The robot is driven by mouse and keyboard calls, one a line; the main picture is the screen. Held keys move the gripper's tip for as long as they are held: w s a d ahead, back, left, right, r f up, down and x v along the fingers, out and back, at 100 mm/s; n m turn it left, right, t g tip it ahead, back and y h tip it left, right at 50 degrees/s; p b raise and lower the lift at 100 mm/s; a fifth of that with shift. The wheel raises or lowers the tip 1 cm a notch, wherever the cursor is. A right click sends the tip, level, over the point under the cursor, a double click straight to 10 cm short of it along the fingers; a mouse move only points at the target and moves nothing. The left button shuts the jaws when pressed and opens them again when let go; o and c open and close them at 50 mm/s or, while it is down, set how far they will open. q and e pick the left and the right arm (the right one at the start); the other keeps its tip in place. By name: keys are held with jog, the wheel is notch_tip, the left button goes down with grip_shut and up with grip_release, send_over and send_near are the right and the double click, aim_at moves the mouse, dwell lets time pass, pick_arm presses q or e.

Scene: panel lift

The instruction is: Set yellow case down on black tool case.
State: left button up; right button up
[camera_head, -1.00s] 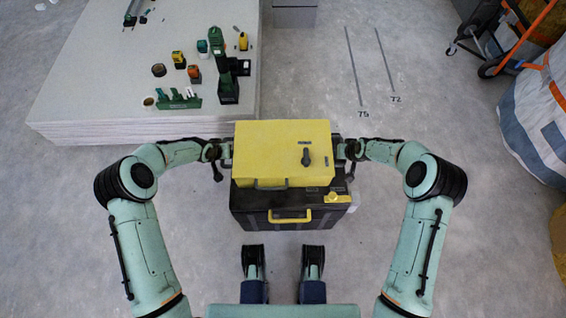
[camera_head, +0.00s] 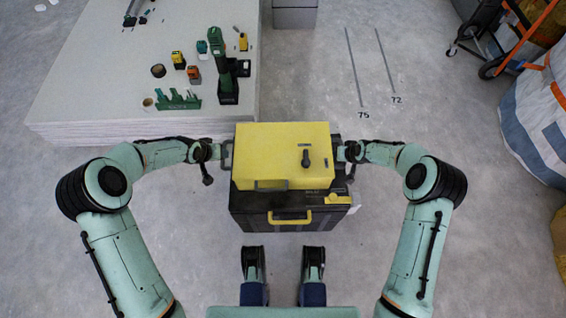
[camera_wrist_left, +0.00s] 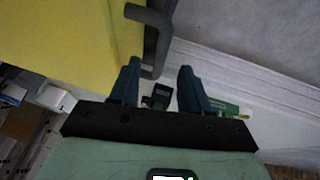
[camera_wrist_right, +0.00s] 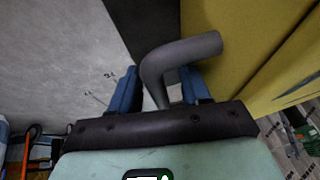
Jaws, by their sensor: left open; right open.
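The yellow case (camera_head: 282,150) rests on top of the black tool case (camera_head: 284,222), which stands on the floor with a yellow front handle (camera_head: 290,218). The yellow case lies roughly flat, with grey handles on its sides.
A low stack of pale panels (camera_head: 110,85) with several tools on it stands at the back left. A white bag (camera_head: 535,125) and an orange-framed cart (camera_head: 515,45) are at the right. The floor right of the cases is clear.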

pick_arm(q)
jog(key=v, duration=0.4)
jog(key=shift+s+r, duration=0.1)
jog(key=shift+r, duration=0.1)
pick_arm(e)
jog(key=v, duration=1.2)
jog(key=shift+w, duration=0.1)
